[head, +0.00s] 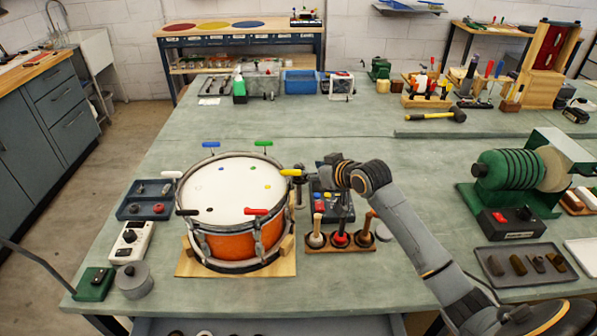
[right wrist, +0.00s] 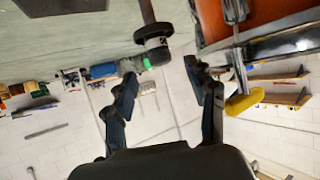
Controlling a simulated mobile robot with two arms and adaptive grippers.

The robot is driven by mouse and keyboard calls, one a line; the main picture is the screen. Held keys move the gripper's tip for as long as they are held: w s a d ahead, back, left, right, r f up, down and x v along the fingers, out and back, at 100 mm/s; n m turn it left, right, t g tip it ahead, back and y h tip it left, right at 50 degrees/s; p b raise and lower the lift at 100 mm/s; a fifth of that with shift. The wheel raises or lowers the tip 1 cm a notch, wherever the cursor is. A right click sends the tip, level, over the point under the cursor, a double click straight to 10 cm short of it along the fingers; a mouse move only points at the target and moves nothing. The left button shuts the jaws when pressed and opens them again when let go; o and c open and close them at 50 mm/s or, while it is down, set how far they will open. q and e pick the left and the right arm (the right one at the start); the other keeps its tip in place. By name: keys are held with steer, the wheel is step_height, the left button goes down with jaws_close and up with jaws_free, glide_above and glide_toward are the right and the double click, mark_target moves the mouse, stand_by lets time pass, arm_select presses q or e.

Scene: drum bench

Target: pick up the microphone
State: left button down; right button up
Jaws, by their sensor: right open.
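My right gripper (head: 318,176) is at the right rim of the orange drum (head: 222,243) in the head view, with my arm coming from the lower right. In the right wrist view its two fingers (right wrist: 162,75) are apart, with nothing held between them. A dark upright rod with a round collar (right wrist: 153,38) shows just beyond the fingertips; it may be the microphone, but I cannot tell for sure. The yellow-handled drum key (head: 290,172) is beside the gripper; its handle (right wrist: 244,103) also shows right of the fingers. My left gripper is out of view.
A wooden rack of handled tools (head: 340,248) stands right of the drum, below my wrist. A green machine (head: 512,170) stands at the right.

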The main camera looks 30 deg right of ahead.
mark_target(302, 167)
steer(key=shift+x, duration=0.85)
steer(key=shift+w+p, duration=0.4)
steer(key=p+x, duration=0.1)
steer(key=x, duration=0.3)
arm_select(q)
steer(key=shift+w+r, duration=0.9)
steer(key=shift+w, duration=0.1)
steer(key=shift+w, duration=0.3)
arm_select(e)
jaws_close()
